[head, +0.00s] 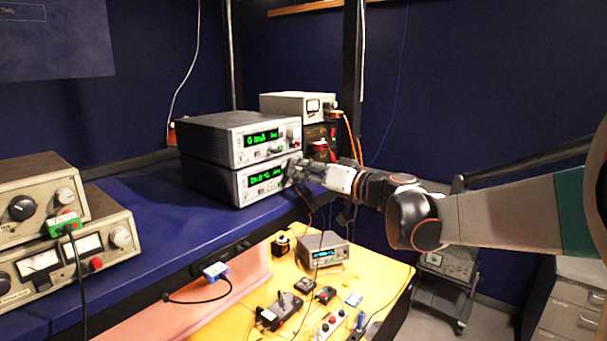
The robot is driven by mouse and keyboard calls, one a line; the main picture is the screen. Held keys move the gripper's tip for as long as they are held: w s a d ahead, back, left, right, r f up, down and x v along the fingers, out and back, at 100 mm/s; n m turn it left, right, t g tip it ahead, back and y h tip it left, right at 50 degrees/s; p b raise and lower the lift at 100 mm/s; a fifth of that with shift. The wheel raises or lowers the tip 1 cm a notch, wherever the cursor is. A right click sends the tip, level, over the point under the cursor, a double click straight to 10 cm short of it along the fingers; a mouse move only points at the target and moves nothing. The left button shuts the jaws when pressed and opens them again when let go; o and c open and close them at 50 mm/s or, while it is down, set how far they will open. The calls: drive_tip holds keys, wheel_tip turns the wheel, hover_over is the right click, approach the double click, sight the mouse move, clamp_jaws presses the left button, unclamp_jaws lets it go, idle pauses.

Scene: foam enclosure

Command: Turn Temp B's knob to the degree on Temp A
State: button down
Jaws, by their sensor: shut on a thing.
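Two silver instruments with green displays are stacked on the blue bench. The upper instrument (222,142) has a display (262,138) that seems to read about 0.1 mA. The lower instrument (215,182) has a display (266,176) that seems to read about 20.0 °C, though the first digit is unclear. No label saying Temp A or Temp B is legible. My gripper (291,171) reaches in from the right to the right end of the lower instrument's front panel. It is shut on what appears to be that instrument's knob, which the fingers hide.
A white meter box (285,103) stands behind the stack. Beige instruments (50,245) with knobs and dials sit at the left. A yellow table (375,272) below holds a small display unit (322,248), control boxes and cables. A dark vertical post rises behind my wrist.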

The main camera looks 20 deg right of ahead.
drive_tip(key=shift+m+b, duration=0.65)
drive_tip(key=shift+m, duration=1.55)
drive_tip(key=c, duration=1.4)
unclamp_jaws()
drive_tip(key=shift+d, duration=0.1)
drive_tip(key=v, duration=0.7)
drive_tip(key=shift+s+r, duration=0.1)
drive_tip(key=shift+s, duration=0.3)
drive_tip(key=shift+w, duration=0.1)
